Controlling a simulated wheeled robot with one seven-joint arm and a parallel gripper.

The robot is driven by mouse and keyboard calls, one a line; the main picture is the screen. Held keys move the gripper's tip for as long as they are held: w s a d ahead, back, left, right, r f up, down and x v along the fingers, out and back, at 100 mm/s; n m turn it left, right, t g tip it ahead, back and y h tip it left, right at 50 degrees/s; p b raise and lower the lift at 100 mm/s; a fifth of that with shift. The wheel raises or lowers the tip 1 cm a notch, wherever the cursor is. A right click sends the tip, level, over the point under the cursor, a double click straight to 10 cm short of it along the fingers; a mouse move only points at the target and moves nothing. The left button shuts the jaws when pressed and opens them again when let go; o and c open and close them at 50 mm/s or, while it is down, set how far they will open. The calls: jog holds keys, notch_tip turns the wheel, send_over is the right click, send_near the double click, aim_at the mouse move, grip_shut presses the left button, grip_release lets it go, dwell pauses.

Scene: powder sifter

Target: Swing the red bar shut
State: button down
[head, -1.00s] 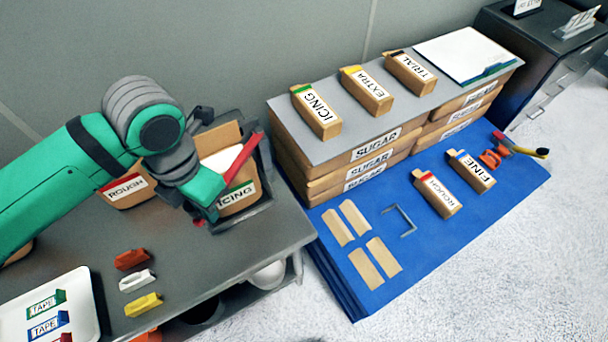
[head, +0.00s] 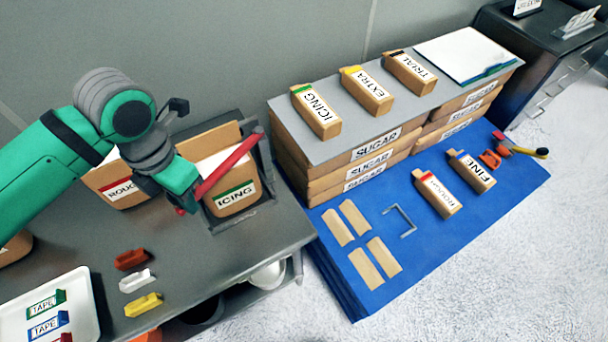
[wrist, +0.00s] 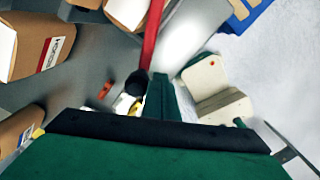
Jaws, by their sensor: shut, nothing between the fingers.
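The red bar (head: 229,163) slants across the top of the sifter frame (head: 266,167), from its upper right corner down to the left, over the tan box labelled ICING (head: 233,195). My gripper (head: 184,207) is shut and empty at the bar's lower left end; whether it touches the bar I cannot tell. In the wrist view the red bar (wrist: 151,35) runs down from the top edge to just beside my green fingers (wrist: 160,95). The fingertips are partly hidden in the head view.
A ROUGH box (head: 122,187) stands left of the ICING box, partly behind my arm. Red, white and yellow clips (head: 137,282) lie at the table front beside a white tray (head: 60,300). A blue mat (head: 340,270) with sugar boxes is to the right.

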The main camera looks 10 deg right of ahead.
jog(key=shift+w+a, duration=1.35)
jog(key=shift+a, duration=0.3)
jog(key=shift+w, duration=0.1)
jog(key=w+a, duration=0.4)
jog(key=w, duration=0.1)
jog(key=shift+w, duration=0.4)
jog(key=shift+r, duration=0.25)
notch_tip(320, 180, up, 8)
jog(key=s, duration=0.1)
jog(key=shift+d+r, duration=0.25)
jog(key=shift+d, duration=0.1)
dwell(0.7)
jog(key=shift+s, duration=0.1)
dwell(0.3)
